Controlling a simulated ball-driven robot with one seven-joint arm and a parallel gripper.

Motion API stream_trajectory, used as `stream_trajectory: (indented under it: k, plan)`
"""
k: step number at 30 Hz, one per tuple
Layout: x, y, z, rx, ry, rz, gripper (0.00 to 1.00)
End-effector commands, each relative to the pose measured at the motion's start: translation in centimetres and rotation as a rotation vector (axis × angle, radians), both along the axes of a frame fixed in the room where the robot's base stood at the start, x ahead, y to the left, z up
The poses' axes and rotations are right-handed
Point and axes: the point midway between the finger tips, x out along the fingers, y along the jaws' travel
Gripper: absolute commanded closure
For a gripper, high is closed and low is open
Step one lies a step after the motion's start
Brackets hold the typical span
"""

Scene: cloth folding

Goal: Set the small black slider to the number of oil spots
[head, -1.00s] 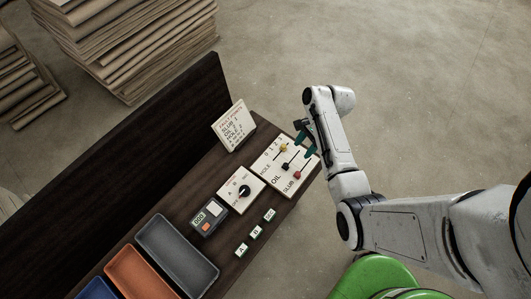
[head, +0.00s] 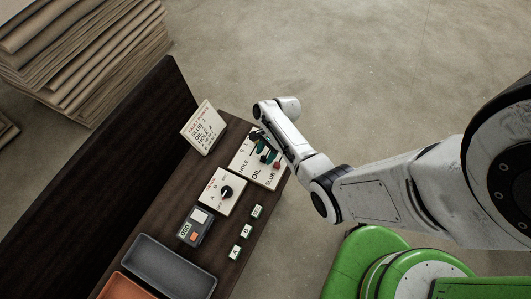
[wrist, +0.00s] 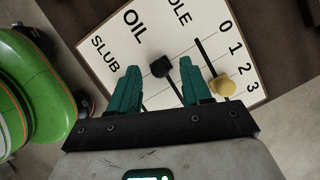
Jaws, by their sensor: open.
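The white slider panel (head: 245,174) is marked SLUB, OIL and HOLE; the panel (wrist: 112,42) fills the middle of the wrist view, with a 0 to 3 scale. The black slider knob (wrist: 160,67) is on the OIL track, near the 0 end. My gripper (wrist: 161,72) is open, its teal fingertips on either side of the black knob with gaps. My gripper (head: 268,153) hangs over the panel in the head view, hiding part of the tracks. A small card (head: 203,128) lists fault counts; its digits are too small to read surely.
The yellow HOLE knob (wrist: 222,87) is close to my right fingertip, toward the high end. The red SLUB knob (head: 277,165) is beside my gripper. A dial box (head: 221,192), counter device (head: 195,226), several lettered buttons (head: 246,230) and trays (head: 171,269) lie nearer.

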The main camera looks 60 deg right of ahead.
Motion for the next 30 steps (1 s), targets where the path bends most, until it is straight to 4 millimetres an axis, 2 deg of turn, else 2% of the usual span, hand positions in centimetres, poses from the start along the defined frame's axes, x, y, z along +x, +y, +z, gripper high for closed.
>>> stream_trajectory:
  k: [8,22,30]
  plan:
    - [0.02,0.03,-0.04,0.0,0.0,0.0,0.54]
    - [0.01,0.02,-0.03,0.0,0.0,0.0,0.99]
    - [-0.01,0.03,-0.03,0.0,0.001,0.0,1.0]
